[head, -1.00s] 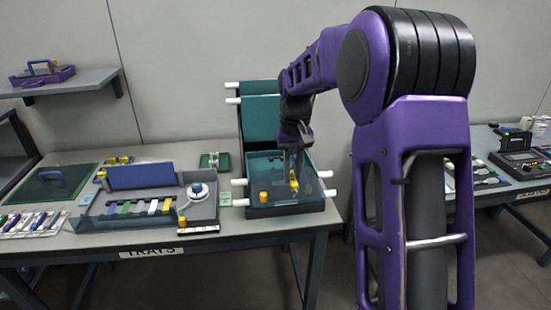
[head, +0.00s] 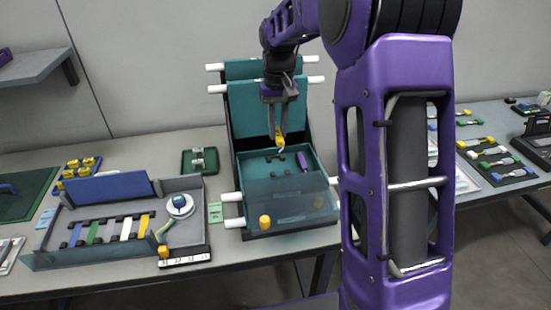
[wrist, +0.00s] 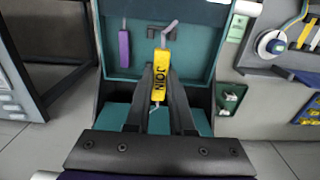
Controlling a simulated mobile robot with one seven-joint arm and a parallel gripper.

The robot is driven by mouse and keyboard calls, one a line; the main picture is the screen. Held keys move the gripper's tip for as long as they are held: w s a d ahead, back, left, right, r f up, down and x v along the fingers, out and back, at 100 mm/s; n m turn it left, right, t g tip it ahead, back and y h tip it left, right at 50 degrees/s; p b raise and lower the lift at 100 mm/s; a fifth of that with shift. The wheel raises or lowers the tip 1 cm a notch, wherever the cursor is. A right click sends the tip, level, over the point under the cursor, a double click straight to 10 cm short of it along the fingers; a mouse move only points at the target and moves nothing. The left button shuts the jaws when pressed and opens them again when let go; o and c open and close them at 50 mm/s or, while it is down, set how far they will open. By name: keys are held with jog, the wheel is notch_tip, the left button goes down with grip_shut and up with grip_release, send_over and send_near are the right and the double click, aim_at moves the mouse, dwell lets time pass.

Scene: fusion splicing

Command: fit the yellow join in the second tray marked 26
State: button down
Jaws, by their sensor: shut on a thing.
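The yellow join (wrist: 161,82), lettered JOIN, is between the two fingers of my gripper (wrist: 161,100), with grey leads at both ends. In the head view my gripper (head: 282,138) is shut on the join (head: 279,139) and holds it over the rear part of an open teal tray (head: 262,168). A purple join (head: 303,161) lies in this tray; it also shows in the wrist view (wrist: 124,48). More teal trays (head: 256,105) stand tilted up behind. I cannot read a 26 on any tray. The gap between the held join and the tray floor is unclear.
A see-through cover (head: 290,202) spans the tray's front, with a yellow knob (head: 265,222) there. White pegs (head: 231,197) stick out from the tray sides. Left stand a blue-backed rack (head: 110,188) of coloured strips and a small green holder (head: 200,161).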

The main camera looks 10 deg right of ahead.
aim_at(278, 168)
notch_tip(278, 168, down, 10)
jog(key=shift+r+b, duration=0.25)
jog(key=shift+b, duration=0.35)
jog(key=c, duration=0.8)
grip_release()
jog(key=shift+f, duration=0.1)
notch_tip(278, 168, up, 12)
jog(key=shift+r+p, duration=0.15)
jog(key=shift+p, duration=0.7)
